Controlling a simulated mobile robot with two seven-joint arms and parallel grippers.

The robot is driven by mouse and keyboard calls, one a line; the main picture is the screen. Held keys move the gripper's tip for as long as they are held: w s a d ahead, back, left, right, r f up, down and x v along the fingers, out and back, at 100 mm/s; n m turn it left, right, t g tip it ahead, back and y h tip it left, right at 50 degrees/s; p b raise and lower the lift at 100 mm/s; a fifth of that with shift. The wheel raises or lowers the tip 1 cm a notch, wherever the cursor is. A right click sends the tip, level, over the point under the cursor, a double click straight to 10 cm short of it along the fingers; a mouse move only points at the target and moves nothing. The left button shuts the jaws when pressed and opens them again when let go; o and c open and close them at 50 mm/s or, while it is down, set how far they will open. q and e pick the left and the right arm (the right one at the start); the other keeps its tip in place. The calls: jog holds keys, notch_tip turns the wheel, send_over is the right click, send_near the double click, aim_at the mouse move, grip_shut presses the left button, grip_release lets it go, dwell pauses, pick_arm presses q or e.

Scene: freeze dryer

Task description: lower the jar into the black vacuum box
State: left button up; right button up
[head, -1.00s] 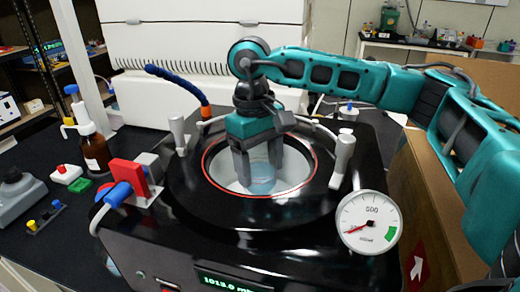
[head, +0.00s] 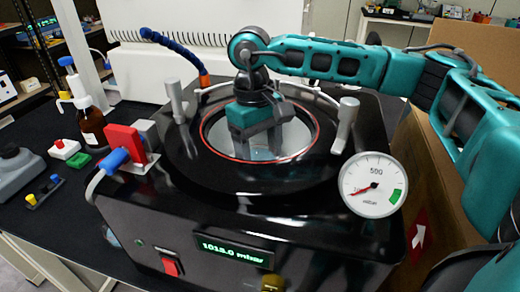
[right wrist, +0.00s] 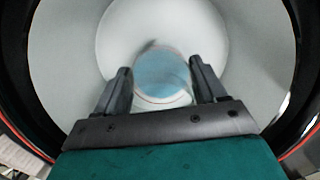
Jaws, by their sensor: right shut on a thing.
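The black vacuum box (head: 205,210) stands on the dark bench, with a round red-rimmed opening and a pale chamber (head: 297,140) inside. My right gripper (head: 263,150) reaches down into the opening from above. In the right wrist view the gripper (right wrist: 161,82) is shut on the jar (right wrist: 163,75), a clear round jar with a blue top or content, between its two fingers. Pale chamber wall surrounds the jar. In the head view the jar is mostly hidden by the gripper and the rim. Whether it touches the chamber floor cannot be told. My left gripper is not in view.
Two upright metal posts (head: 346,124) flank the opening. A pressure gauge (head: 373,186) is at the box's front right, a red-and-blue valve (head: 124,146) at its left. A brown bottle (head: 92,128) stands on the bench at left. A cardboard box (head: 440,125) is at right.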

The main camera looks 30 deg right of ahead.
jog(key=shift+f+b, duration=0.25)
jog(key=shift+b, duration=0.15)
dwell(0.4)
jog(key=o, duration=1.3)
jog(key=shift+r, duration=0.1)
jog(key=shift+r+p, duration=0.95)
jog(key=shift+r, duration=0.4)
jog(key=shift+r+p, duration=0.5)
jog(key=shift+r, duration=0.8)
notch_tip(320, 180, up, 10)
jog(key=shift+r, duration=0.25)
